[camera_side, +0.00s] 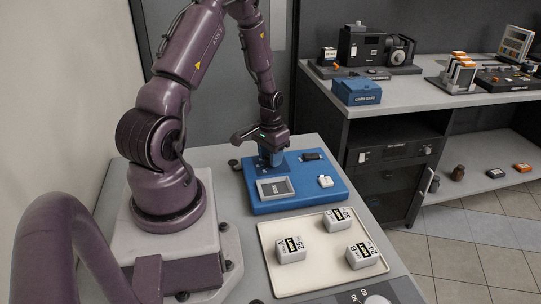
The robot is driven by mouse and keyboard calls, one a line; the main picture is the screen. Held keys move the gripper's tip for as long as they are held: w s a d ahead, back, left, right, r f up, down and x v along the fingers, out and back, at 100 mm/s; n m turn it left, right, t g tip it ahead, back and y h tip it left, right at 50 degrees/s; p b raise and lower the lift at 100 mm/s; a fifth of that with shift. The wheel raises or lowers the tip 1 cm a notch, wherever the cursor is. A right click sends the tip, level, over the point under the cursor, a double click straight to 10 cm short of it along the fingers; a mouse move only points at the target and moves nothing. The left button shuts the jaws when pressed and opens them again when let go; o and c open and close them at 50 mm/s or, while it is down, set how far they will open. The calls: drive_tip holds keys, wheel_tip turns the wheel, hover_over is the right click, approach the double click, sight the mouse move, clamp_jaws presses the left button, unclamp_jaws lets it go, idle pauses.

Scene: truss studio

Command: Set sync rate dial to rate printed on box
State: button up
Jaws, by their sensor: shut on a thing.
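Three white boxes with black labels lie on the cream tray (270,254). Box A (291,250) reads what looks like 25, box C (337,220) looks like 30, and box B (362,255) looks like 24. The small print is hard to read. My gripper (272,160) points down over the back part of the blue panel (335,187). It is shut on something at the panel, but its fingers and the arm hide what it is. I cannot make out a sync rate dial or its setting.
The blue panel also bears a grey-framed recess (275,188), a black part (312,156) and a small white part (325,181). Round knobs show at the table's front edge (376,299). A side bench (415,92) with a blue box (357,91) stands at the right.

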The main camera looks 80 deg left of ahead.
drive_tip(key=shift+m, duration=0.6)
drive_tip(key=o, duration=0.9)
drive_tip(key=shift+r, duration=0.15)
wheel_tip(320, 180, up, 13)
drive_tip(key=shift+f, duration=0.1)
